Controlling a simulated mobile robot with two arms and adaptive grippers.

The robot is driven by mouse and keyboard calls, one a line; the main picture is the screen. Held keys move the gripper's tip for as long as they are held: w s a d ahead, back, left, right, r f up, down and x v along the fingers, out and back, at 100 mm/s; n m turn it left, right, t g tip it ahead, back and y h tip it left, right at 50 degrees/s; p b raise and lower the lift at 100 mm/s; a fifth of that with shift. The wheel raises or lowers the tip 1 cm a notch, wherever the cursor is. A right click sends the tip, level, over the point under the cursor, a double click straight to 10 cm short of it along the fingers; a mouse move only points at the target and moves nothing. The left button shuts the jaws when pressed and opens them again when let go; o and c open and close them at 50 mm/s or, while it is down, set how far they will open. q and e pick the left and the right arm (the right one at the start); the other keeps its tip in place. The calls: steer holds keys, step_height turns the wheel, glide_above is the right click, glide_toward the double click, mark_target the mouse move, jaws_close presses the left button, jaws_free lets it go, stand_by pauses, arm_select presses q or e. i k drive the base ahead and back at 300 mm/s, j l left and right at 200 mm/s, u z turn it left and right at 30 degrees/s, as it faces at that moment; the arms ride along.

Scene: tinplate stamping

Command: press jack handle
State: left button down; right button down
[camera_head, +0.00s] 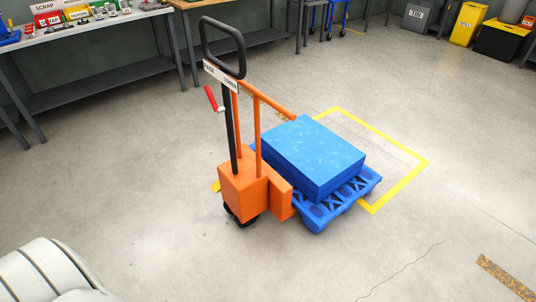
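An orange pallet jack (243,190) stands upright on the floor near the middle of the head view. Its black loop handle (223,45) rises on a dark post, with a white label plate (221,76) below the loop; the label seems to read "raise" and "lower". A small red lever (213,98) sticks out to the left under the plate. Behind and right of the jack, a blue stack (313,152) rests on a blue pallet (340,205). Neither gripper is in view; a white rounded part, probably mine, shows at the lower left.
A yellow floor outline (405,175) lies around the pallet's right side. A workbench (110,22) with bins and small items stands at the back left. A yellow bin (468,23) and a grey bin (416,16) stand at the back right. The front floor is clear.

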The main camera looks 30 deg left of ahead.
mark_target(222, 74)
steer(key=i+u, duration=0.2)
steer(key=u, duration=0.25)
steer(key=i+l+u, duration=0.2)
steer(key=u, duration=0.2)
steer(key=i+l+u, duration=0.2)
steer(key=u, duration=0.25)
steer(key=i+l+u, duration=0.1)
steer(key=l+u, duration=0.15)
steer(key=u, duration=0.15)
steer(key=i+l, duration=0.15)
steer(key=l, duration=0.25)
steer(key=i+l+u, duration=0.1)
steer(key=l, duration=0.3)
steer(key=i+l, duration=0.2)
steer(key=l, duration=0.25)
steer(key=i+l+u, duration=0.15)
steer(key=l, duration=0.25)
steer(key=i+l, duration=0.1)
steer(key=l, duration=0.35)
steer(key=i+l+u, duration=0.1)
steer(key=l, duration=0.3)
steer(key=i+l, duration=0.15)
steer(key=l, duration=0.3)
